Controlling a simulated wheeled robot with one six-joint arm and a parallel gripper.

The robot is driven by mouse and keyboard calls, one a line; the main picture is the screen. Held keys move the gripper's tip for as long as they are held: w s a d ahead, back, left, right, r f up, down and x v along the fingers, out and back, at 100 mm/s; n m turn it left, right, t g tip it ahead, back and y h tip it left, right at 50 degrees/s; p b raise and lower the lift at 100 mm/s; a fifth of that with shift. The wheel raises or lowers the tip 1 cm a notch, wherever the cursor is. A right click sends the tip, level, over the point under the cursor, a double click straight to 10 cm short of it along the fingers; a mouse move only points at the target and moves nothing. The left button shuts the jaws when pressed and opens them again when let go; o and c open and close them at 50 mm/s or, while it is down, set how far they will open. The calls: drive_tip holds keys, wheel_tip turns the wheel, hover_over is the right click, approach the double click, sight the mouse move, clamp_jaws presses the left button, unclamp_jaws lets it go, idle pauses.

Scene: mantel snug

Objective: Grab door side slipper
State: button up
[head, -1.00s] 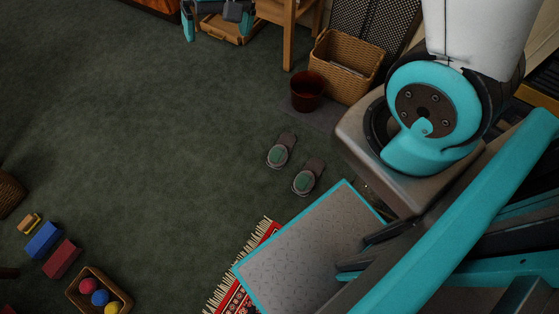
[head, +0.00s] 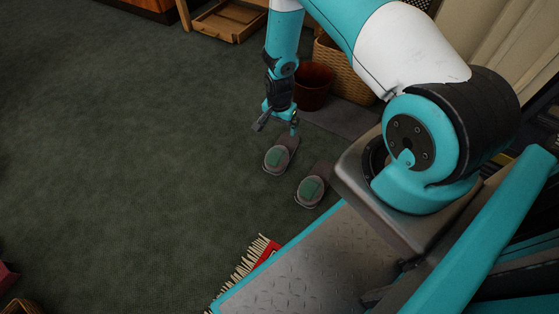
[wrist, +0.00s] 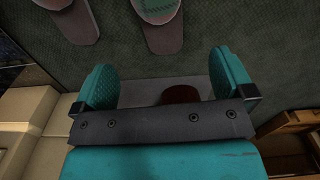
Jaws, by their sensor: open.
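Two grey-brown slippers with green patches lie side by side on the dark green carpet. The left slipper (head: 277,160) and the right slipper (head: 311,191) are apart from each other. I cannot tell from the frames which is nearest a door. My gripper (head: 277,128) is open and empty, above the heel end of the left slipper and apart from it. In the wrist view the open fingers (wrist: 165,80) have nothing between them but the view beyond. Both slippers show at that view's top edge, partly cut off: the left slipper (wrist: 160,12) and the right slipper (wrist: 78,22).
A dark red bin (head: 313,88) and a wicker basket (head: 345,72) stand just beyond the slippers, near my arm. A fringed red rug (head: 262,252) lies at the front. A wooden tray (head: 228,20) is at the back.

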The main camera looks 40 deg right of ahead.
sight(279, 149)
wheel_tip(279, 149, down, 12)
drive_tip(key=b, duration=0.6)
drive_tip(key=f+b, duration=0.5)
drive_tip(key=shift+s+a+f, duration=0.1)
drive_tip(key=shift+s+a, duration=0.15)
drive_tip(key=c, duration=0.6)
